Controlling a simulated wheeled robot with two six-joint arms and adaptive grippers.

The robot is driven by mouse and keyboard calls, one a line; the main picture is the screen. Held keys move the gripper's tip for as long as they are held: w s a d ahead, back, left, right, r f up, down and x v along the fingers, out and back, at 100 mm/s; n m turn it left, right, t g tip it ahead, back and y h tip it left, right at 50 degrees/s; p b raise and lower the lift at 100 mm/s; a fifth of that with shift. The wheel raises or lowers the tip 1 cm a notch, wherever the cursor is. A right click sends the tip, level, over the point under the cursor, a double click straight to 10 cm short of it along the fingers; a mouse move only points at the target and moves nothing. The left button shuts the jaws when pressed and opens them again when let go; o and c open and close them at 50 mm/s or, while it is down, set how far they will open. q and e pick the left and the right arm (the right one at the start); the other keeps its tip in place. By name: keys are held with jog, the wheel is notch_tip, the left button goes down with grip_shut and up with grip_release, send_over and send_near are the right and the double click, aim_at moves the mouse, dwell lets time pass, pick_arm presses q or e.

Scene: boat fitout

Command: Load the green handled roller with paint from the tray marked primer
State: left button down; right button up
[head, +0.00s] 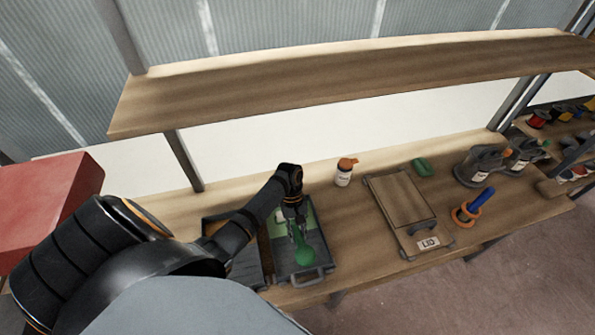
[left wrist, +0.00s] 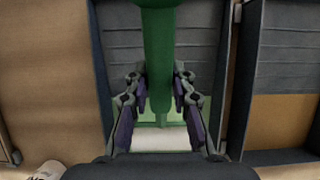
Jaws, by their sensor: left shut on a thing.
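My left gripper (head: 294,202) is shut on the green handled roller (head: 303,252), and in the left wrist view the jaws (left wrist: 158,108) close around its green handle (left wrist: 158,45). I cannot tell whether the roller head touches the paint. No primer marking is readable on this tray. My right gripper is out of view.
A second dark tray (head: 246,268) with a brown-orange area lies close on the left. A white bottle with an orange cap (head: 343,174) stands behind. A covered tray with a LID label (head: 428,243), a green block (head: 422,166) and dark containers (head: 478,166) are right. A shelf (head: 340,80) hangs above.

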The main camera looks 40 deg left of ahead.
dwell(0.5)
pick_arm(q)
jog(key=shift+f, duration=0.55)
jog(key=shift+f, duration=0.1)
dwell(0.8)
notch_tip(320, 180, up, 4)
jog(key=shift+f+p, duration=0.25)
jog(key=shift+p, duration=1)
jog(key=shift+r, duration=2.8)
